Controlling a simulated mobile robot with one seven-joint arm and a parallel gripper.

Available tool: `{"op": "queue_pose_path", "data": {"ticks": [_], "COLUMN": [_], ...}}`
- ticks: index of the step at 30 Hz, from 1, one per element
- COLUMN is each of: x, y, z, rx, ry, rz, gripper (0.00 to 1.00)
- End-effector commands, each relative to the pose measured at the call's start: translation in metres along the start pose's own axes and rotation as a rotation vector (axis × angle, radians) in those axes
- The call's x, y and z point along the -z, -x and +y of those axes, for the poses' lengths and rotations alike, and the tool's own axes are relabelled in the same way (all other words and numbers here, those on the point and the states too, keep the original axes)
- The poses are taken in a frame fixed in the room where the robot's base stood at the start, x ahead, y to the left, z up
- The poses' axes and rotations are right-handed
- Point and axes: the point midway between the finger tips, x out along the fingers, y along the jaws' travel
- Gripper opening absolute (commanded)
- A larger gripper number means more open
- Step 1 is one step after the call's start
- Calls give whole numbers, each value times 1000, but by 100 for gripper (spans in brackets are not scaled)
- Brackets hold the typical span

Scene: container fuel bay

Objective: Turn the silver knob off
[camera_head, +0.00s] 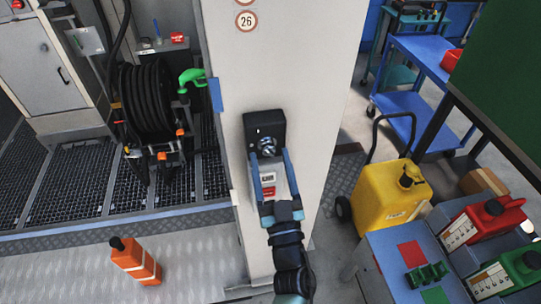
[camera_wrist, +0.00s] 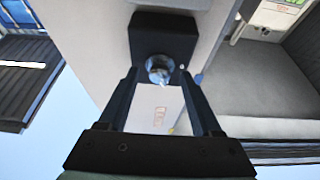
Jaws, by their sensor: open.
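The silver knob (camera_head: 267,147) sits on a black box (camera_head: 265,126) fixed to the face of a pale grey pillar. In the wrist view the knob (camera_wrist: 159,69) shows on the black box (camera_wrist: 163,35), between and just beyond my fingers. My gripper (camera_head: 269,157) is open in front of the knob, with one blue finger on each side and just below it. In the wrist view my gripper (camera_wrist: 160,76) spans wider than the knob and holds nothing. I cannot tell whether either finger touches the knob or the box. A label with red print shows on the pillar below the box.
A hose reel (camera_head: 147,103) and a green nozzle (camera_head: 192,77) are left of the pillar (camera_head: 320,60). A yellow jerrycan (camera_head: 385,197) stands to the right. A table with red (camera_head: 487,217) and green cans is at the lower right.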

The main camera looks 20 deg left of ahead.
Motion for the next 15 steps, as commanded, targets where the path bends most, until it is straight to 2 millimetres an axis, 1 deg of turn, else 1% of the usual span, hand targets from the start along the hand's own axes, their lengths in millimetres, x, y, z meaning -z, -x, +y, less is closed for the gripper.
{"op": "queue_pose_path", "data": {"ticks": [1, 3, 11, 12, 14, 15], "x": [1, 0, 0, 0, 0, 0], "y": [-4, -7, -8, -8, -8, -8], "z": [0, 0, 0, 0, 0, 0], "rx": [1, 0, -1, -1, -1, -1], "ry": [0, 0, 0, 0, 0, 0], "rz": [1, -1, -1, -1, -1, -1], "gripper": [66, 66, 66, 64, 53, 46]}}
